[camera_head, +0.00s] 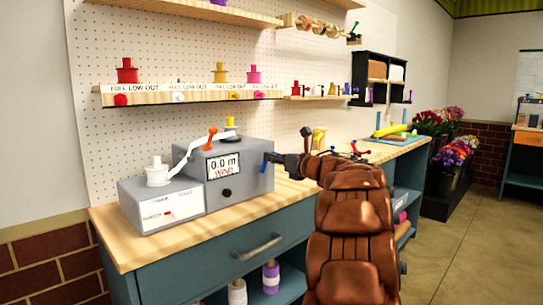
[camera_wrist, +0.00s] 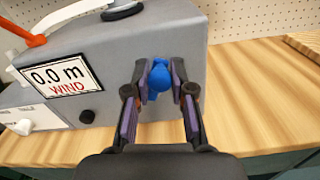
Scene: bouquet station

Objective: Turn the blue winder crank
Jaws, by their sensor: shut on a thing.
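The blue winder crank (camera_wrist: 159,77) sits on the right side of the grey winder box (camera_wrist: 115,50). In the wrist view its blue knob is between the fingertips of my gripper (camera_wrist: 161,85), which is shut on it. In the head view a bit of the blue crank (camera_head: 265,164) shows at the box's right face, and my gripper (camera_head: 282,160) reaches it from the right. The winder display (camera_head: 223,165) reads "0.0 m" and "WIND". The crank's arm is mostly hidden.
A white spool (camera_head: 157,172) and an orange-tipped lever stand on the winder. The wooden counter (camera_head: 110,233) is clear in front of the box. Shelves with coloured spools (camera_head: 220,73) hang on the pegboard behind. Flowers (camera_head: 455,150) stand at the right.

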